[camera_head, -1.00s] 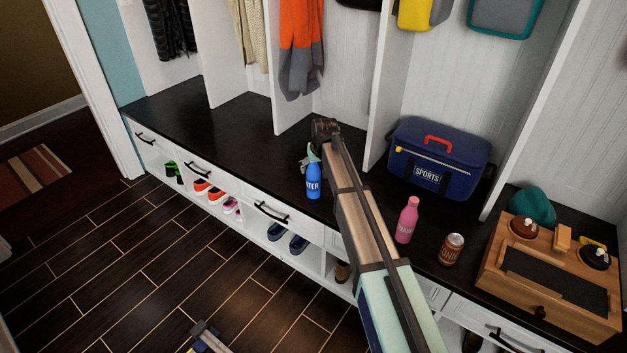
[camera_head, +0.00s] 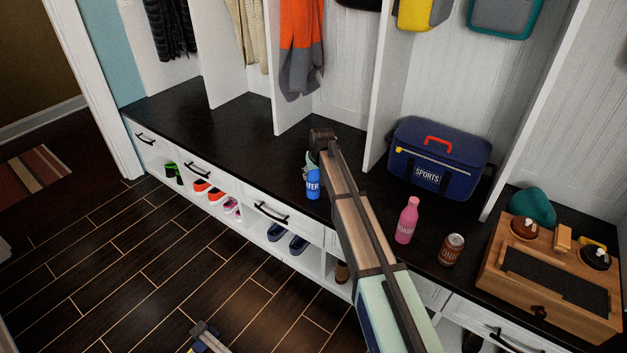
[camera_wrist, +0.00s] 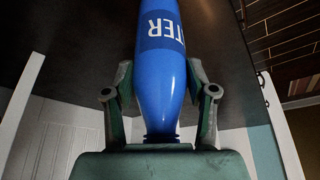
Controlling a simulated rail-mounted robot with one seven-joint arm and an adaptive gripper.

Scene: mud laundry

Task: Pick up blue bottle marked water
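The blue bottle with white lettering ending in "TER" (camera_head: 313,188) stands upright on the dark bench top, near its front edge. My gripper (camera_head: 313,160) is over the bottle's upper part in the head view and hides its top. In the wrist view, the bottle (camera_wrist: 162,75) lies between the two fingers of my gripper (camera_wrist: 160,75), with one finger close along each side. Whether the fingers press on it or leave a thin gap cannot be told. The bottle's far end runs out of the wrist view at the top.
A pink bottle (camera_head: 407,222), a brown can (camera_head: 452,250), a blue sports bag (camera_head: 437,160) and a wooden box (camera_head: 555,275) stand to the right on the bench (camera_head: 225,125). White dividers rise behind. The bench left of the blue bottle is clear.

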